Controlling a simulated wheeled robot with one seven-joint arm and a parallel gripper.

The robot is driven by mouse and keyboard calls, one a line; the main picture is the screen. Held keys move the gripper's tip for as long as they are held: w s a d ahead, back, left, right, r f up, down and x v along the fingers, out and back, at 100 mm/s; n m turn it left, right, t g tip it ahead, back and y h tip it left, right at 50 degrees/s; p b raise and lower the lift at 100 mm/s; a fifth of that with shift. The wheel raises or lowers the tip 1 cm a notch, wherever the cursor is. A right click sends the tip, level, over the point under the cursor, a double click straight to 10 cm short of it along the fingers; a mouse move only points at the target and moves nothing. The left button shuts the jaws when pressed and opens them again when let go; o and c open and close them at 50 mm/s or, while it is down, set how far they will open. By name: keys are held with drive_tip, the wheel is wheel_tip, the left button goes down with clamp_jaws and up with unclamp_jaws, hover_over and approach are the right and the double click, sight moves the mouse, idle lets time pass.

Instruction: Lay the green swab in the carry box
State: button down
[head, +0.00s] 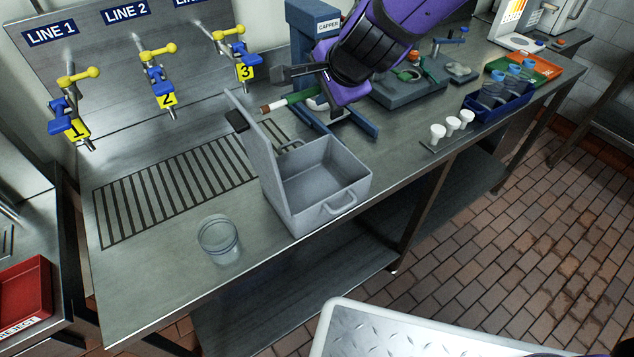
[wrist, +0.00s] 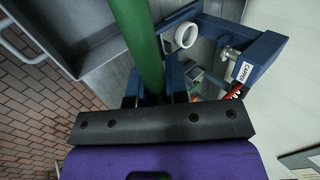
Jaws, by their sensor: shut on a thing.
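The green swab (head: 301,96) is a green rod with a brown and white end that points left in the head view. My gripper (head: 312,86) is shut on it and holds it above the counter, behind the carry box. In the wrist view the swab (wrist: 143,45) runs up from between the fingers (wrist: 152,97). The grey carry box (head: 345,172) stands on the counter with its lid (head: 262,165) upright on the left side. Its visible interior is empty. The box also shows at upper left in the wrist view (wrist: 88,70).
A clear jar (head: 219,240) stands left of the box, near a slotted drain (head: 180,185). The blue capper (head: 310,30) stands behind my gripper. Three white cups (head: 452,130) and a blue bin (head: 497,100) are at right. Numbered valves (head: 160,80) line the back panel.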

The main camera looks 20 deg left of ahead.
drive_tip(key=shift+f, duration=9.2)
drive_tip(key=c, duration=1.1)
unclamp_jaws()
drive_tip(key=shift+r, duration=0.1)
drive_tip(key=shift+d+r, duration=0.1)
drive_tip(key=shift+r, duration=0.2)
drive_tip(key=v, duration=1.1)
drive_tip(key=shift+s+d+r, duration=0.1)
drive_tip(key=shift+d+r, duration=0.15)
